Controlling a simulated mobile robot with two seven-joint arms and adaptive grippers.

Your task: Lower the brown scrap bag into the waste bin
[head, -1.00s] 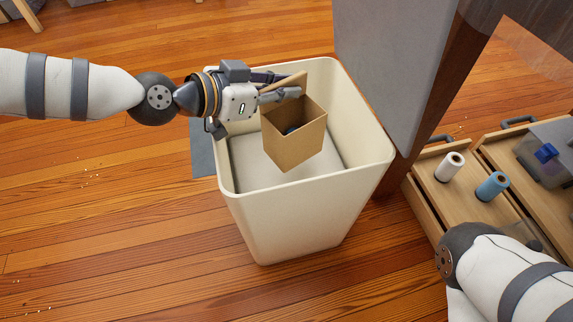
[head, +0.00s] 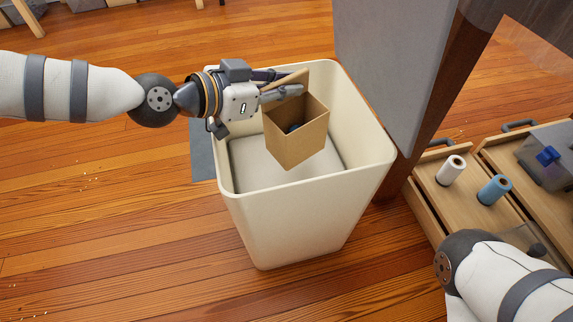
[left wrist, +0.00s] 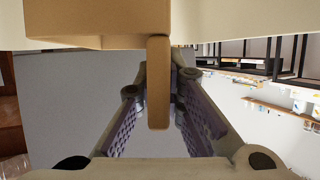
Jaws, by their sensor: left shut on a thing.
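The brown scrap bag (head: 297,137) is an open-topped, box-like paper bag with something dark inside. In the head view it hangs slightly tilted within the mouth of the cream waste bin (head: 290,215), apart from the grey bottom. My left gripper (head: 285,92) is over the bin's opening, shut on the bag's upper edge or handle. In the left wrist view a tan strip of the bag (left wrist: 158,85) stands between the two fingers (left wrist: 160,110). My right gripper is out of view; only part of my right arm shows at the lower right.
A grey panel with a dark wooden post (head: 425,110) stands close on the bin's right.

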